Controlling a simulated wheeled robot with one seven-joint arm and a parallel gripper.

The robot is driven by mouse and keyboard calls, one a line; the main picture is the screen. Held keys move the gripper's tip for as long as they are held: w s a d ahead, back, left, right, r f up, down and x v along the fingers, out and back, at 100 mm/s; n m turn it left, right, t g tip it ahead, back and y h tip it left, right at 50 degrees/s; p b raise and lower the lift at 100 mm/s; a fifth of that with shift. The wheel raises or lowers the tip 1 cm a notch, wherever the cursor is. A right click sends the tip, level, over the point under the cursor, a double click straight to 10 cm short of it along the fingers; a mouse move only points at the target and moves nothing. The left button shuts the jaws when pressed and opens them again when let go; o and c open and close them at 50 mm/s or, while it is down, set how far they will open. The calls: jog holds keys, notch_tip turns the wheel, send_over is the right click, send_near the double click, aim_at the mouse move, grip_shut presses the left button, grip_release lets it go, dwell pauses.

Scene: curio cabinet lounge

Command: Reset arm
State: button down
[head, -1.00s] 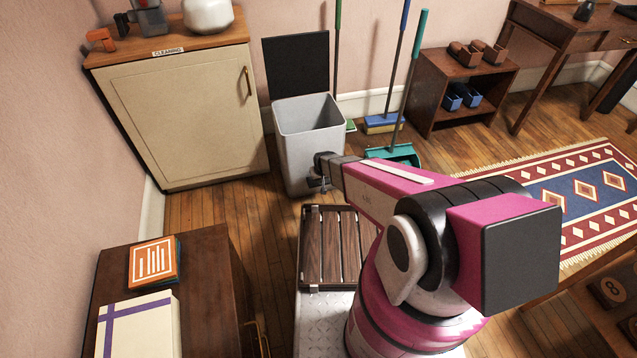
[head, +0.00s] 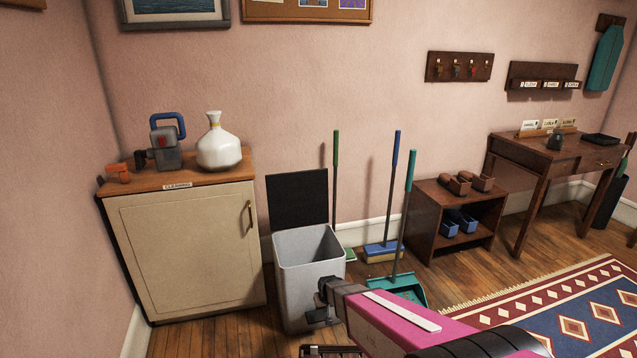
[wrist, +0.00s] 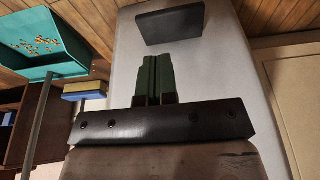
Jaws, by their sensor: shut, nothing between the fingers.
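My gripper (head: 320,304) is at the front of the grey bin in the head view, at the end of my pink arm. In the wrist view its two green fingers (wrist: 155,78) lie together, shut, with nothing between them. The pale grey side of the bin (wrist: 215,75) fills the picture behind the fingers. I cannot tell the gap between the fingertips and the bin.
The grey bin (head: 296,282) stands open, its black lid raised. A cream cabinet (head: 185,252) is left of it. A teal dustpan (head: 412,290) and brooms stand to the right; the dustpan (wrist: 38,45) holds orange bits. A patterned rug (head: 560,312) lies at right.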

jog(key=s+d+r+m+g, duration=0.1)
jog(key=s+d+r, duration=0.3)
jog(key=r, duration=0.5)
jog(key=s+d+r+m+g, duration=0.1)
jog(key=s+d+r, duration=0.4)
jog(key=r, duration=0.5)
jog(key=s+d+r+m, duration=0.1)
jog(key=s+d+r, duration=0.4)
jog(key=d+r, duration=0.2)
notch_tip(320, 180, up, 2)
jog(key=shift+r+g+h, duration=0.25)
jog(key=shift+g+h, duration=0.15)
